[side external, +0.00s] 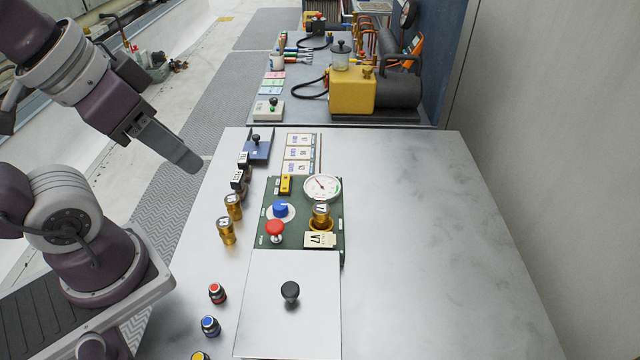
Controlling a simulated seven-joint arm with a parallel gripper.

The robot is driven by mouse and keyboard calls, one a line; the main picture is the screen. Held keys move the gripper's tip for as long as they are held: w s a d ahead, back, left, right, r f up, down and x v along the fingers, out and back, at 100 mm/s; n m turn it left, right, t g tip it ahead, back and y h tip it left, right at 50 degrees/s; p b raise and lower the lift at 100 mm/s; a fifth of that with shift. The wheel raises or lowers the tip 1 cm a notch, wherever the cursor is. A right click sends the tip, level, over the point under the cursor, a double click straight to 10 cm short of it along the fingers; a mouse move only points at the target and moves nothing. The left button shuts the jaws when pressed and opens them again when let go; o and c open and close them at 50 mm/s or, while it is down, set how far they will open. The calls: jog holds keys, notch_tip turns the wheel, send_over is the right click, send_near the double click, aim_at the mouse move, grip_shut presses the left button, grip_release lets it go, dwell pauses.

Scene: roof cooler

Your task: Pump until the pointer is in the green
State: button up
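A round white gauge (322,187) is on a dark green panel (262,240). Its thin pointer seems to lean to the upper left, and a small green mark shows near the dial's right edge. The panel also carries a red knob (275,228), a blue dial knob (280,208), a yellow block (286,184) and a brass fitting (321,214) above a tag marked V7. A black knob (290,290) stands on the pale plate in front. My gripper (190,162) hangs to the left of the panel, apart from everything. Its fingers overlap from this side.
Brass cylinders (233,207) and small capped bottles (217,293) line the table's left side. A blue block with a black knob (257,145) is behind. A yellow and black pump unit (352,92) stands on the far table. The table's right half (430,250) is clear.

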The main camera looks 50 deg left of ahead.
grip_shut()
dwell(1.7)
